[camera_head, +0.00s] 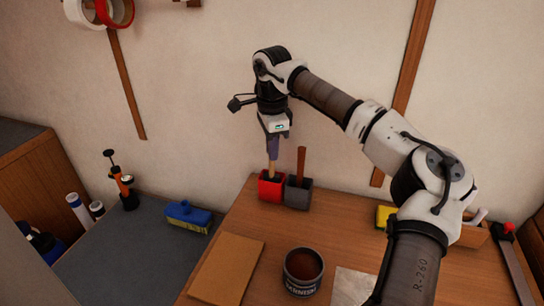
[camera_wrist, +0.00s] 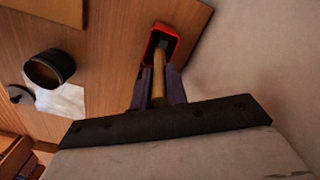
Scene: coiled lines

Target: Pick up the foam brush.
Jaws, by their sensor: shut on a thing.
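A light wooden handle, taken as the foam brush (camera_head: 272,170), stands upright in a red holder (camera_head: 270,189) on the wooden bench. Its lower end is inside the holder and mostly hidden. My gripper (camera_head: 273,153) points down above the red holder and is shut on the handle's upper part. In the wrist view the handle (camera_wrist: 159,82) lies between the two purplish fingers and runs into the red holder (camera_wrist: 172,32).
A grey holder (camera_head: 298,196) with a darker brown handle (camera_head: 301,162) stands close at the right. A varnish can (camera_head: 303,270), a tan board (camera_head: 227,268) and a pale sheet (camera_head: 352,286) lie nearer.

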